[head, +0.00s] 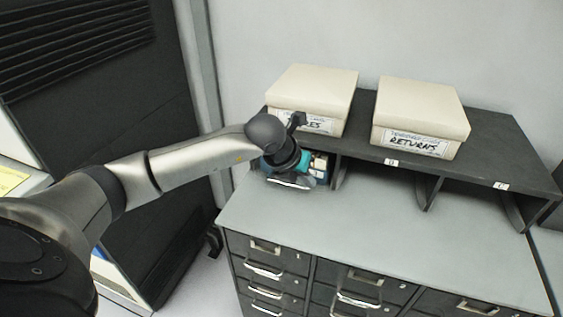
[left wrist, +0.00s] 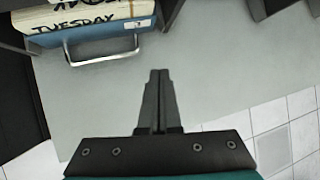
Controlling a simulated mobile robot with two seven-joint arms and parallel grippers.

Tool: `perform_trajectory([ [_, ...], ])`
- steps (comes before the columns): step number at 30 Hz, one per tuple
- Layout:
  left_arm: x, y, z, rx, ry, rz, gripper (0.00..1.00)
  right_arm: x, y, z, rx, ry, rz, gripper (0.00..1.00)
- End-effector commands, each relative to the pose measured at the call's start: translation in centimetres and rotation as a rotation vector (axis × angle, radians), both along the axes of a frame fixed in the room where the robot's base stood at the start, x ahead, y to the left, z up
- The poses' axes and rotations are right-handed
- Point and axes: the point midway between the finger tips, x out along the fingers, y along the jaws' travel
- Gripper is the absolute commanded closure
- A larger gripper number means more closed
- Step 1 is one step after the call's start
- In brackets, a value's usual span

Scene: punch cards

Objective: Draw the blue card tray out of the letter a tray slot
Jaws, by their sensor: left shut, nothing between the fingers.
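The blue card tray (left wrist: 88,40) sits in the left slot of the dark shelf unit, with pale cards marked "TUESDAY" and a metal pull handle (left wrist: 104,54) on its front. In the head view its handle (head: 287,184) shows under my left wrist, which hides much of the tray and the slot's letter. My left gripper (left wrist: 158,74) is shut and empty over the grey counter. In the left wrist view its fingertips lie to the right of the handle and a little below it, apart from it. My right gripper is in neither view.
Two cream boxes stand on the shelf unit (head: 510,150); the right box (head: 420,118) reads "RETURNS". Slots marked B (head: 391,162) and C (head: 501,186) look empty. The grey counter (head: 370,225) is clear above dark drawers (head: 350,285). A black cabinet (head: 95,120) stands left.

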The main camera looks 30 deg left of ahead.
Motion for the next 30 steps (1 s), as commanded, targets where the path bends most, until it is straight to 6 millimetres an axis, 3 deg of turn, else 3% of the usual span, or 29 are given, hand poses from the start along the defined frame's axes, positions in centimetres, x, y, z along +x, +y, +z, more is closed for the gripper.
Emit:
perform_trajectory([
  [1, 0.2, 2.4, 0.4, 0.075, 0.008, 0.042, 1.00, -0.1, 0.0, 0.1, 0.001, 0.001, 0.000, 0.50],
  [3, 0.3, 4.8, 0.8, 0.152, 0.018, 0.090, 1.00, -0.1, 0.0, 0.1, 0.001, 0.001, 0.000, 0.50],
  [7, 0.3, 7.1, 1.2, 0.223, 0.027, 0.137, 1.00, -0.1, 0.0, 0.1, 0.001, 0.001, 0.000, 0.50],
  [14, 0.9, 7.4, -0.1, 0.230, 0.030, 0.144, 1.00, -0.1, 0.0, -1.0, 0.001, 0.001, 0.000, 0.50],
  [30, 4.2, 8.1, -5.8, 0.228, 0.029, 0.142, 1.00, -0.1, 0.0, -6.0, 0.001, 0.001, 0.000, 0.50],
])
